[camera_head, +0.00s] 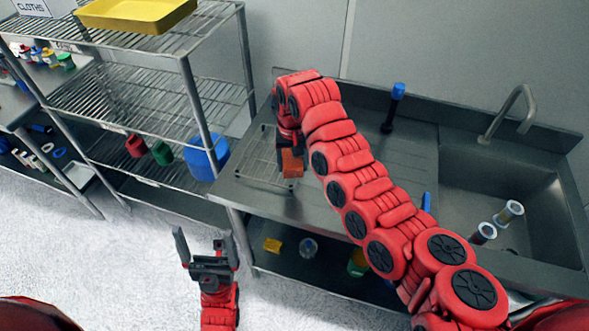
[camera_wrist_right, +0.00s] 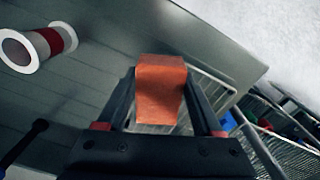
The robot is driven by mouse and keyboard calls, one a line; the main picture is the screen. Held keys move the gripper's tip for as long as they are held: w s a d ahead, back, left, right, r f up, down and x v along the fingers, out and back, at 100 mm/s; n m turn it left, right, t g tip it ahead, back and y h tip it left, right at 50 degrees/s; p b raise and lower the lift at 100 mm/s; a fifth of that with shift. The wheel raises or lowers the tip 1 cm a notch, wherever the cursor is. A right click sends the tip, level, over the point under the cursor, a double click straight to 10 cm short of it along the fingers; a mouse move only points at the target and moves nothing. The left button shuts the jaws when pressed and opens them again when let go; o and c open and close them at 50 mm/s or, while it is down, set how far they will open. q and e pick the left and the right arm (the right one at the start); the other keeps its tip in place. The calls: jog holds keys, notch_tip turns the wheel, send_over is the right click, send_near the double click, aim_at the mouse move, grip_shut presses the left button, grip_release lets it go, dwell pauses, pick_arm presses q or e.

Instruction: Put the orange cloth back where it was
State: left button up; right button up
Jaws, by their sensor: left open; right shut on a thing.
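The orange cloth (camera_head: 292,163) is held in my right gripper (camera_head: 290,150), over the left end of the sink counter. In the right wrist view the folded orange cloth (camera_wrist_right: 160,92) sits between the two fingers of this gripper (camera_wrist_right: 161,78), with a wire rack (camera_wrist_right: 206,88) behind it. In the head view the wire rack (camera_head: 252,157) lies on the counter, partly hidden by the gripper and cloth. I cannot tell whether the cloth touches it. My left gripper (camera_head: 205,246) is open and empty, low in front of the shelving. A sign reading "CLOTHS" (camera_head: 32,7) is at the top left.
A yellow tray (camera_head: 140,12) sits atop the metal wire shelving (camera_head: 130,105). The sink (camera_head: 500,180) holds two cylinders. A blue-topped dark tool (camera_head: 391,108) stands on the counter. My right arm crosses the counter.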

jog(key=s+a+f+m+p, duration=0.2)
jog(key=s+a+m+p, duration=0.3)
jog(key=s, duration=0.7)
jog(key=b, duration=1.1)
send_over(294, 180)
jog(key=s, duration=0.1)
jog(key=shift+s+a+f+n, duration=0.1)
jog(key=shift+f+n, duration=0.1)
jog(key=shift+f, duration=0.2)
jog(key=shift+s+a+f+n, duration=0.1)
jog(key=shift+f+n, duration=0.1)
jog(key=shift+f, duration=0.2)
jog(key=shift+w+d+f, duration=0.1)
jog(key=shift+w+d, duration=0.05)
jog(key=shift+w, duration=0.2)
jog(key=shift+w+d+p, duration=0.1)
jog(key=shift+w+p, duration=0.2)
notch_tip(294, 180, down, 3)
jog(key=shift+f+p, duration=0.2)
jog(key=shift+p, duration=0.8)
